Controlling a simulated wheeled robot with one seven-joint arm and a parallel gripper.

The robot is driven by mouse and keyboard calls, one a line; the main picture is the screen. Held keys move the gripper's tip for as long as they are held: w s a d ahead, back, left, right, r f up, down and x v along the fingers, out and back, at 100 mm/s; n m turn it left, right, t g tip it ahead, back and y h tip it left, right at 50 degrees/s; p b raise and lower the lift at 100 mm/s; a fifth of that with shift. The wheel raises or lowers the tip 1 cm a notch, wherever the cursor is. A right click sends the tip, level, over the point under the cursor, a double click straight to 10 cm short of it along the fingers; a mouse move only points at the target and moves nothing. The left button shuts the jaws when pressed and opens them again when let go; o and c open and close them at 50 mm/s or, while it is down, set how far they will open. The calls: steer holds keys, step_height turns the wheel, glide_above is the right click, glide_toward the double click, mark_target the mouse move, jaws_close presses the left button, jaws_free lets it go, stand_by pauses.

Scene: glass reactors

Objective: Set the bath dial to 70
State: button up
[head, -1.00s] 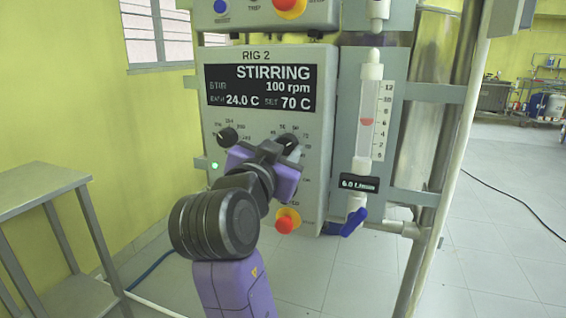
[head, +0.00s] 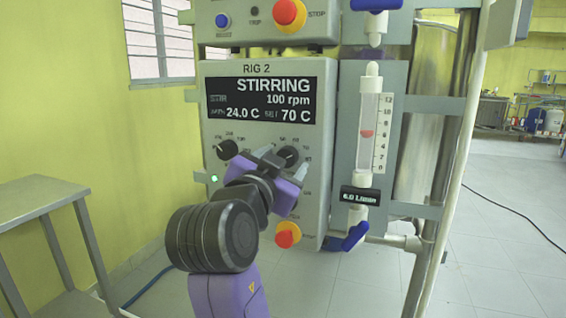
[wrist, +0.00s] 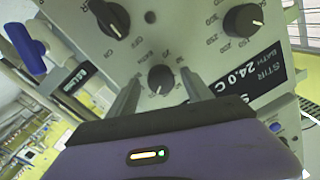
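The bath dial (head: 289,155) is a round black knob on the right of the RIG 2 panel (head: 212,115). The display (head: 262,100) above it reads STIRRING, 100 rpm, 24.0 C and SET 70 C. My gripper (head: 270,168) is in front of the panel, just below and left of the dial. In the wrist view my gripper (wrist: 161,78) is open, its two fingers apart. The bath dial (wrist: 161,79) appears between the fingertips, with clear gaps on both sides. Its scale is too blurred to read surely.
The stir dial (head: 227,149) is to the left, and a red stop button (head: 286,235) is below. A flow meter (head: 369,130) with a blue valve handle (head: 355,236) stands right of the panel. A metal table (head: 45,200) is at the left.

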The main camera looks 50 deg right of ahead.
steer(key=shift+a+r, duration=0.1)
steer(key=p+v, duration=0.1)
steer(key=v, duration=0.6)
steer(key=shift+a, duration=0.3)
steer(key=shift+s, duration=0.15)
